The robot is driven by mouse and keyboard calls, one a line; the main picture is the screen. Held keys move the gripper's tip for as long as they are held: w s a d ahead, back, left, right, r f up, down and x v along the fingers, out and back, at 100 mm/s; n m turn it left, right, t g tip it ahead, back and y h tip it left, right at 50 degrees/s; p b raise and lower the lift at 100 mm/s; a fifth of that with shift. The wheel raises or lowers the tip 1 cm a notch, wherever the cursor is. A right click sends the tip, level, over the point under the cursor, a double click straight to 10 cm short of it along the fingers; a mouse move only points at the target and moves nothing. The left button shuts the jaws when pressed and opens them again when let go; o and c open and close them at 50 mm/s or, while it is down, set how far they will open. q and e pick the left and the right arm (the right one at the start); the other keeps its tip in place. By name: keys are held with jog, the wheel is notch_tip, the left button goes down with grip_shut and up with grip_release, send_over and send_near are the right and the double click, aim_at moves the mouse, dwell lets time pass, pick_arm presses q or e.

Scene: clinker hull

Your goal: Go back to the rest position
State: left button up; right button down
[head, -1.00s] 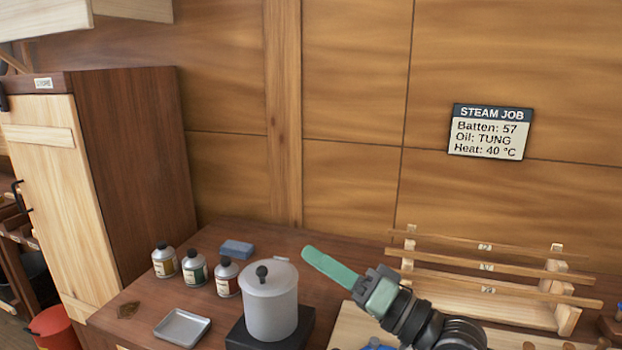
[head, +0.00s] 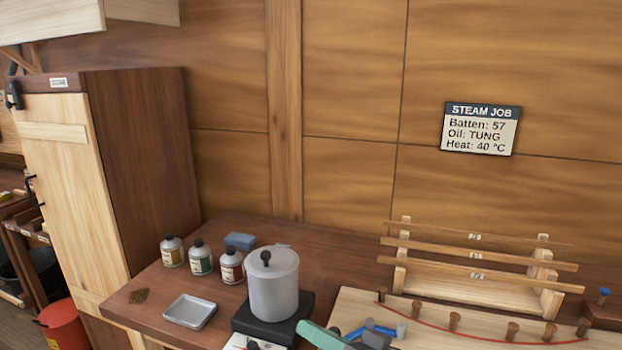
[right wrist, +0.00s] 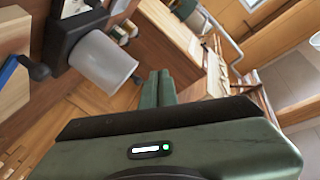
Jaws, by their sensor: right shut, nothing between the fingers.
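My right gripper (head: 318,334) shows at the bottom of the head view, with green fingers, just in front of the pot's black base. In the right wrist view its two green fingers (right wrist: 157,88) lie side by side, shut with nothing between them. A grey lidded pot (head: 273,285) stands on a black heater base (head: 300,312) on the workbench; the pot also shows in the right wrist view (right wrist: 103,57), apart from the fingers. My left gripper is not in view.
Several labelled bottles (head: 201,257), a blue block (head: 240,241) and a metal tray (head: 190,311) stand left of the pot. A batten rack (head: 475,289) and a pegged board (head: 440,335) are at right. A sign (head: 480,128) hangs on the wall. A tall cabinet (head: 145,160) stands left.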

jog(key=s+d+f+g+h, duration=0.1)
jog(key=s+d+f+h, duration=0.3)
jog(key=f, duration=0.5)
jog(key=s+d+f+g+h, duration=0.1)
jog(key=s+d+f+h, duration=0.25)
jog(key=f, duration=0.45)
jog(key=s+d+f+g+h, duration=0.3)
jog(key=s+d+f, duration=0.3)
jog(key=s, duration=0.2)
jog(key=s+d+f+g+h, duration=0.2)
jog(key=s+d+f+h, duration=0.1)
jog(key=s+d+f, duration=0.4)
jog(key=s+f+g+b, duration=0.1)
jog(key=s+f+b, duration=0.1)
jog(key=f, duration=1.2)
jog(key=s+f+g+b, duration=0.1)
jog(key=f+b, duration=0.1)
jog(key=f, duration=1.3)
pick_arm(q)
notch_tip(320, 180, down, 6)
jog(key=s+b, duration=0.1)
jog(key=b, duration=0.1)
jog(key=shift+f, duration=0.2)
pick_arm(e)
jog(key=s+d+f, duration=0.2)
jog(key=s+f, duration=1.4)
jog(key=shift+s+d+f+g, duration=0.25)
jog(key=shift+f+g, duration=0.15)
